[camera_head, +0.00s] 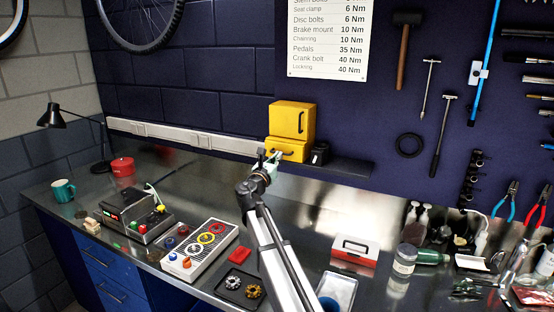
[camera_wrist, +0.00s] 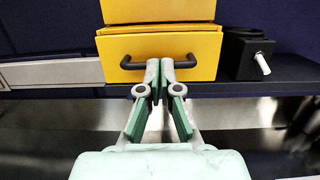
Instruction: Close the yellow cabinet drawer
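The yellow cabinet (camera_head: 293,122) stands on the shelf at the back wall. Its lower yellow drawer (camera_head: 290,150) sticks out in front of the upper part, so it stands somewhat open. In the wrist view the drawer front (camera_wrist: 205,52) faces me, with a dark bar handle (camera_wrist: 130,65) across it. My gripper (camera_head: 268,158) is in front of the drawer. In the wrist view my gripper's fingertips (camera_wrist: 160,66) are together over the middle of the handle, with nothing visible between them. I cannot tell whether they touch the handle or the drawer front.
A small black box (camera_head: 319,153) stands close right of the cabinet; it also shows in the wrist view (camera_wrist: 240,55). A pale rail (camera_head: 190,138) runs along the wall to the left. Control boxes (camera_head: 200,248) and a red-and-white case (camera_head: 354,250) lie on the bench below.

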